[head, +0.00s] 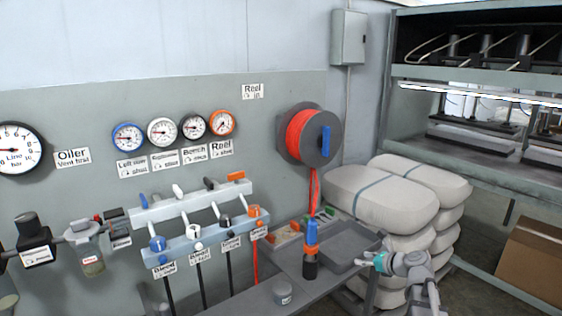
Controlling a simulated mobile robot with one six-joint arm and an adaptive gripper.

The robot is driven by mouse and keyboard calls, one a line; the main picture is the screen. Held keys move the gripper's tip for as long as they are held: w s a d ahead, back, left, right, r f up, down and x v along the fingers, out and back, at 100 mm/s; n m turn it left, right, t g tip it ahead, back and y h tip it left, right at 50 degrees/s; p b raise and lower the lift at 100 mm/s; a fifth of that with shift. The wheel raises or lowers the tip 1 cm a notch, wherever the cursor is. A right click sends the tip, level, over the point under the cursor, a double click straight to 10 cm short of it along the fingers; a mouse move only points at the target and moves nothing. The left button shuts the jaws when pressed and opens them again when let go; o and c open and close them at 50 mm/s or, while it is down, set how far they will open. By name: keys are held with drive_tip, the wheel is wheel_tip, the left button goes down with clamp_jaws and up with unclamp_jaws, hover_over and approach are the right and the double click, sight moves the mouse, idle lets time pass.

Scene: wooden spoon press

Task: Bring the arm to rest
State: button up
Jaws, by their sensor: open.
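My gripper (368,258) is small in the head view, at the lower right, on the end of my grey arm with a teal band at the wrist. It points left, by the right edge of a grey tray (345,262) on the bench. The jaws are open, and I see nothing held between them. I cannot tell whether the gripper is above the bench or just beyond its edge. Most of my arm is outside the frame.
White sacks (400,196) are stacked behind my arm. A press frame (475,85) and a cardboard box (533,262) are at right.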

drive_tip(key=s+a+f+n+g+h, duration=0.2)
drive_tip(key=s+a+f+n+g, duration=0.5)
drive_tip(key=n, duration=0.5)
drive_tip(key=s+a+f+n+g+h, duration=0.1)
drive_tip(key=s+f+n+g+h, duration=0.15)
drive_tip(key=s+n, duration=0.5)
drive_tip(key=s+a+f+n+g+h, duration=0.15)
drive_tip(key=s+n+h, duration=0.25)
drive_tip(key=s+n, duration=0.4)
wheel_tip(320, 180, up, 22)
drive_tip(key=w+p, duration=0.1)
drive_tip(key=p, duration=2)
drive_tip(key=shift+w+a+f+t, duration=0.2)
drive_tip(key=shift+w+f+t, duration=0.05)
drive_tip(key=shift+t, duration=0.05)
drive_tip(key=shift+n, duration=0.25)
